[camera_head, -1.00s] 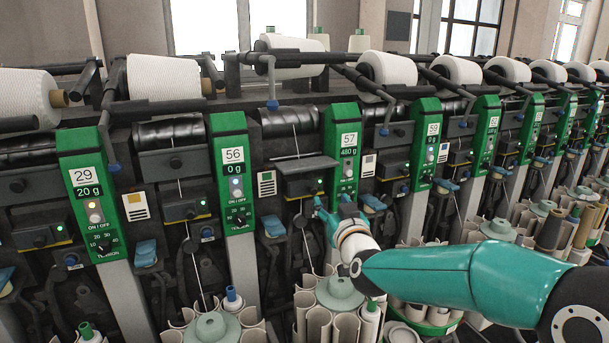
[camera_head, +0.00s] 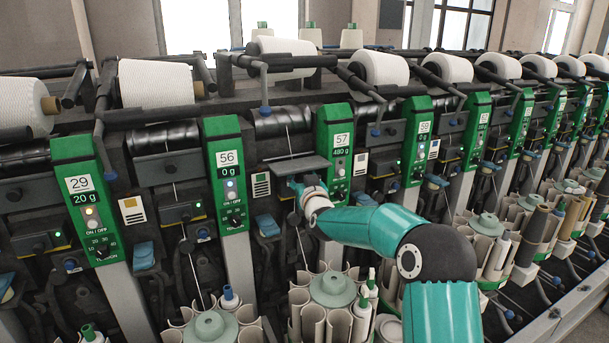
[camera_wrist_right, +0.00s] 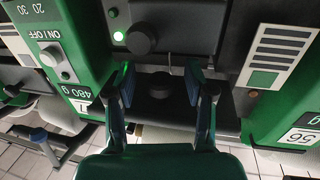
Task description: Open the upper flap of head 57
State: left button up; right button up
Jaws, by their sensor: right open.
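Head 57 has a green panel (camera_head: 338,150) marked 57 and 480 g. Its upper flap (camera_head: 298,165) is a dark grey plate left of the panel. It stands out from the machine, near level, unlike the upright front at head 56. My right gripper (camera_head: 295,185) is just under the flap, partly hidden by my wrist. In the right wrist view, which is upside down, my right gripper (camera_wrist_right: 160,78) is open, with a dark round knob (camera_wrist_right: 160,86) between its fingers. I cannot tell whether a finger touches the flap. My left gripper is not in view.
Head 56's green panel (camera_head: 229,170) stands to the left and head 59's panel (camera_head: 419,140) to the right. A white yarn cone (camera_head: 285,58) lies above head 57. A round holder of cream tubes (camera_head: 332,290) stands below.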

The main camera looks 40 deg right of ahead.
grip_shut()
dwell(0.3)
